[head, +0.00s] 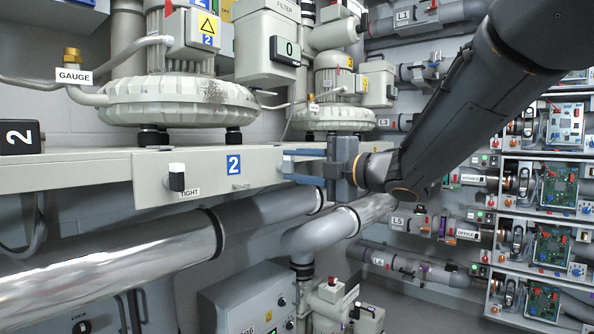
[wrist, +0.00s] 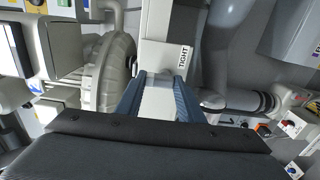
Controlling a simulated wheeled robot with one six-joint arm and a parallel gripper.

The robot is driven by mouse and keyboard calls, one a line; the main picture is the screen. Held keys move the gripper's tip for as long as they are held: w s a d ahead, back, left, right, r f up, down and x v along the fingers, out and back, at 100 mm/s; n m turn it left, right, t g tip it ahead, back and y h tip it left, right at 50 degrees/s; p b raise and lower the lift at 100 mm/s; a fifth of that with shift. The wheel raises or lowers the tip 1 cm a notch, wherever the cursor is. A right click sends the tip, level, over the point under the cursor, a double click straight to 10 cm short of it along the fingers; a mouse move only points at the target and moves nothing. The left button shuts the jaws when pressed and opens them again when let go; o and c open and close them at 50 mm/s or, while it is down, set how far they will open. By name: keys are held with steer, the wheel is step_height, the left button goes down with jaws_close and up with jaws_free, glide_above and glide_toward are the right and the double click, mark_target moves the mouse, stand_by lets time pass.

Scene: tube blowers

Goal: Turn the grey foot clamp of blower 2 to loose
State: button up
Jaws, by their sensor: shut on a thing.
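Blower 2 (head: 180,100) is the large pale round machine at upper left in the head view. It stands on a pale beam (head: 215,172) with a blue "2" label. My gripper (head: 290,166) is at the right end of this beam, its fingers pointing left. In the wrist view my gripper (wrist: 155,95) is shut on a pale grey piece, which appears to be the grey foot clamp (wrist: 158,100). The fingers hide much of it. A "TIGHT" label (wrist: 184,57) shows just beyond the fingers. How far the clamp is turned cannot be told.
A black-and-white knob (head: 176,178) with a "TIGHT" label sits on the left of the beam. Large silver pipes (head: 110,260) run below it. A second blower (head: 333,118) stands behind my gripper. Racks with green boards (head: 545,190) are at the right.

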steer(key=shift+f, duration=0.1)
steer(key=o, duration=1.1)
steer(key=shift+s, duration=0.1)
steer(key=shift+c, duration=0.2)
steer(key=v, duration=0.7)
steer(key=shift+s+d, duration=0.25)
steer(key=shift+d, duration=0.1)
